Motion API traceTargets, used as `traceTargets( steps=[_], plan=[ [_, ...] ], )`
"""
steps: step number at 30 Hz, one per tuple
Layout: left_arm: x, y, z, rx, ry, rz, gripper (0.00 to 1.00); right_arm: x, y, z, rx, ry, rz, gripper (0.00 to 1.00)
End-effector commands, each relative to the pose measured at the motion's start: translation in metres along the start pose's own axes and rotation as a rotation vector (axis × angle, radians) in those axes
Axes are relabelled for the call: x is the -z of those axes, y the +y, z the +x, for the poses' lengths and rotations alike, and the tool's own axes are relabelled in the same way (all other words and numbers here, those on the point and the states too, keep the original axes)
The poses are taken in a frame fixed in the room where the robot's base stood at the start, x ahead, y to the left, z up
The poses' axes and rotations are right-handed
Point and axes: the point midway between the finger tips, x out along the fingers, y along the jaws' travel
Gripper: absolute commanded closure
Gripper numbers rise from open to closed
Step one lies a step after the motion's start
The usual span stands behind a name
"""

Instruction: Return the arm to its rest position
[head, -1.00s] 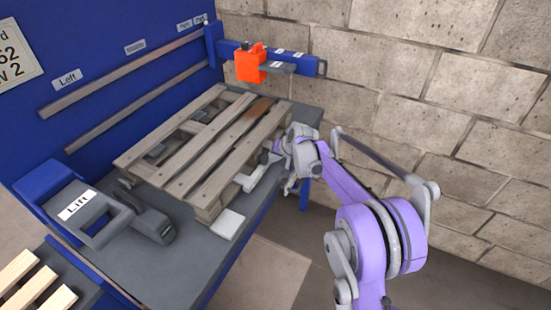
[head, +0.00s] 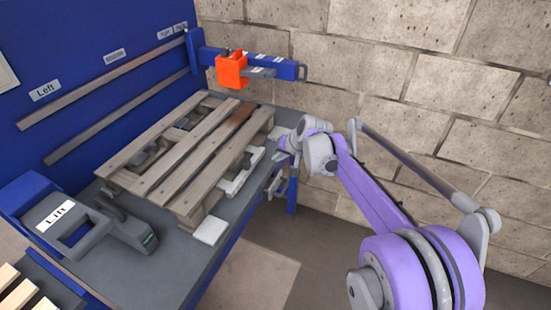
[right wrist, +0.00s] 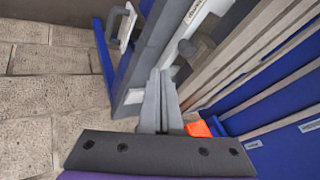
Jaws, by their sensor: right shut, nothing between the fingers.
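My right arm comes in from the lower right in the head view. Its gripper (head: 284,153) is beside the right end of the wooden pallet (head: 180,165), small and partly hidden by my wrist. In the right wrist view the two grey fingers (right wrist: 160,88) are together with nothing between them. They point past the edge of the grey bench (head: 180,265). My left gripper is not in view.
An orange block (head: 231,70) hangs on a blue rail (head: 275,66) behind the pallet. A grey lift handle (head: 75,220) stands at the left. A block wall (head: 430,90) lies behind my arm. Floor (head: 255,270) is clear at the bench's right.

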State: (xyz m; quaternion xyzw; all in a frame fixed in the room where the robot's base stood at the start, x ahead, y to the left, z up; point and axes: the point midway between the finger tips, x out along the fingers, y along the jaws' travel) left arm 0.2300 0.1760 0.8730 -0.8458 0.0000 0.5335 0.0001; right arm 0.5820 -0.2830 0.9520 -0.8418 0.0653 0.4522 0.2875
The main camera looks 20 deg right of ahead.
Motion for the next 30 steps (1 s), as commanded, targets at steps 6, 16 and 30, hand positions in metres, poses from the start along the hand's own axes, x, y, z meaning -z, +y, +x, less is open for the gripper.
traceTargets(
  steps=[6,16,30],
  plan=[
    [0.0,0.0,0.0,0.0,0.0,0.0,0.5,0.0,0.0,0.0,0.0,0.0,0.0,1.0],
    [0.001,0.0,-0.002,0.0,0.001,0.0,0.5,-0.01,-0.005,-0.008,-0.004,-0.006,-0.018,1.0],
    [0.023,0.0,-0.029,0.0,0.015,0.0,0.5,-0.199,-0.006,-0.129,-0.116,-0.086,-0.354,1.0]
  ],
)
